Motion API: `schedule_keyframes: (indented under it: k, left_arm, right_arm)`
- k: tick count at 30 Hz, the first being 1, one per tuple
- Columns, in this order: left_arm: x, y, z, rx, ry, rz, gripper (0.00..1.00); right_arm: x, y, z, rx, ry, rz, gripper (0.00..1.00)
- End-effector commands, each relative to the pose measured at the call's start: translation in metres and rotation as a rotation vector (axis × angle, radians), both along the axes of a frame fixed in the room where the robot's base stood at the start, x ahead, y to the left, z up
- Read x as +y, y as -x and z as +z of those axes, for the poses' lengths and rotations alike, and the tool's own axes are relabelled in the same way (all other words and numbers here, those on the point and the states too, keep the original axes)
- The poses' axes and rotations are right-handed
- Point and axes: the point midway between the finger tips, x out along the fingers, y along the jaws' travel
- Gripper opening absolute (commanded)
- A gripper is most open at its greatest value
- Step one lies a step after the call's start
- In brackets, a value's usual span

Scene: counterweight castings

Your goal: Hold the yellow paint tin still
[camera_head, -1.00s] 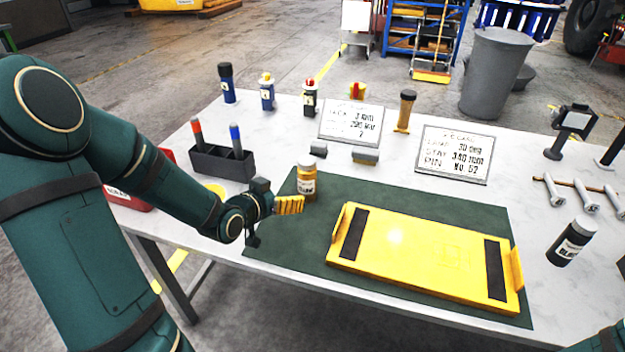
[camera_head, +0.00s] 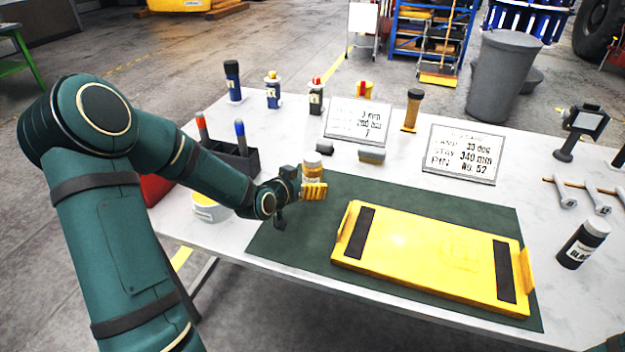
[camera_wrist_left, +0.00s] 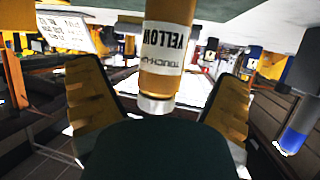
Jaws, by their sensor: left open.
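The yellow paint tin (camera_head: 312,170) stands upright at the back left edge of the dark green mat. It is a small yellow bottle with a pale cap and a white label. My left gripper (camera_head: 313,190) is in front of it, its yellow-padded fingers hiding the tin's lower part. In the left wrist view the tin (camera_wrist_left: 164,50) appears upside down between the two spread fingers, with a visible gap on each side. There the left gripper (camera_wrist_left: 160,75) is open, and neither finger clearly touches the tin. My right gripper is not in view.
A yellow plate (camera_head: 430,255) with black strips lies on the green mat (camera_head: 290,235), right of the tin. A black holder (camera_head: 238,160) with red and blue markers stands left, near a white tub (camera_head: 212,208). Two grey blocks (camera_head: 372,154) and sign cards (camera_head: 462,153) stand behind.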

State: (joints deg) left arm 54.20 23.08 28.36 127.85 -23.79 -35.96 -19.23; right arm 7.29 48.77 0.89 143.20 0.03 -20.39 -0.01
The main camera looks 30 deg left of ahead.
Motion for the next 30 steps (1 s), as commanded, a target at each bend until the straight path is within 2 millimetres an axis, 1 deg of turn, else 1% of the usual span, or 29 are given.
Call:
schedule_keyframes:
  k: [5, 8, 12, 16, 19, 28, 29, 30]
  left_arm:
    - [0.0, -0.002, -0.001, 0.0, 0.0, -0.001, 0.92]
    - [0.002, -0.014, -0.006, -0.001, 0.0, -0.001, 0.92]
    - [0.004, -0.033, -0.014, -0.001, 0.003, -0.001, 0.92]
    - [0.004, -0.045, -0.018, 0.0, 0.0, -0.001, 0.92]
    - [0.004, -0.049, -0.018, 0.0, 0.001, -0.001, 0.92]
    - [0.004, -0.049, -0.018, 0.0, 0.0, 0.0, 0.92]
    - [0.004, -0.049, -0.018, 0.0, 0.0, 0.0, 0.87]
    - [0.004, -0.048, -0.018, 0.0, 0.0, 0.0, 0.73]
  right_arm:
    - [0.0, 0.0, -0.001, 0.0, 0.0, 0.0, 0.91]
    - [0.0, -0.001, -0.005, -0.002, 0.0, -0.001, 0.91]
    - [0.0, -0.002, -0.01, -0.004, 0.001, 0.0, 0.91]
    - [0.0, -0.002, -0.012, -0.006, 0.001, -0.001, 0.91]
    - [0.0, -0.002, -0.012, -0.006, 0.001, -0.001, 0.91]
    - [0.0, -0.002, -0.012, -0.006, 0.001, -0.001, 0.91]
    - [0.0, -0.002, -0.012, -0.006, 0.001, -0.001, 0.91]
    - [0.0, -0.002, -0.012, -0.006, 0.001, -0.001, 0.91]
